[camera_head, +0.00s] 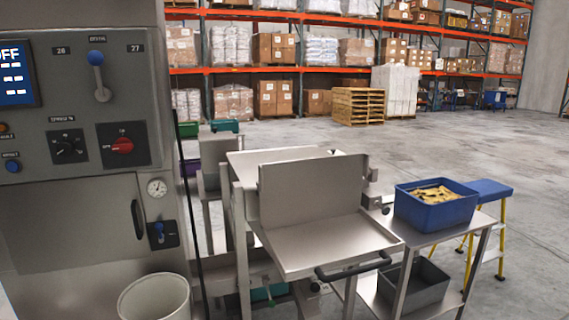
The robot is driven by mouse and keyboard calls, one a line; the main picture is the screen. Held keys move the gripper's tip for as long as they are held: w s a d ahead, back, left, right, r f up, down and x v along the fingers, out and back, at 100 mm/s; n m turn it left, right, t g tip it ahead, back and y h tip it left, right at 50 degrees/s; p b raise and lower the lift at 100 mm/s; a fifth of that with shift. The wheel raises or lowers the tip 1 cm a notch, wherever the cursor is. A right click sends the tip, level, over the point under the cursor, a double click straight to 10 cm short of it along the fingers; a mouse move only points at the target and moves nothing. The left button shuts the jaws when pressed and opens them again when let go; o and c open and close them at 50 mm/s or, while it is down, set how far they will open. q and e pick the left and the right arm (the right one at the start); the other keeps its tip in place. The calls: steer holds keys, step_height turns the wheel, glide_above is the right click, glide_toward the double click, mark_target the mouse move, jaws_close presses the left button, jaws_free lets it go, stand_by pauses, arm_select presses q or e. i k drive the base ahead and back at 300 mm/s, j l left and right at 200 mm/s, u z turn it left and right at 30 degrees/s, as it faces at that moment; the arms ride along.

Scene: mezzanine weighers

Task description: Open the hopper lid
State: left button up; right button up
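A stainless steel hopper stand is in the middle of the camera_head view. It has a raised steel panel (311,190) and, in front of it, a sloping steel plate (325,243). A black bar handle (353,266) runs along the plate's front edge. I cannot tell for certain which of these is the hopper lid, or whether it is open or closed. The inside of the hopper is not visible. Neither of my grippers shows in the view.
A grey control cabinet (90,215) fills the left, with a white bin (155,300) before it. Right of the hopper, a steel table (425,233) holds a blue tub (437,213) of yellowish pieces. A blue-topped yellow step stool (484,190) stands beyond. Open floor lies behind.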

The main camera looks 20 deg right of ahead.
mark_target(244, 165)
steer(key=i+l, duration=0.15)
steer(key=l, duration=0.3)
steer(key=i+l+u, duration=0.15)
steer(key=l, duration=0.3)
steer(key=i+l, duration=0.1)
steer(key=l, duration=0.35)
steer(key=u, duration=0.05)
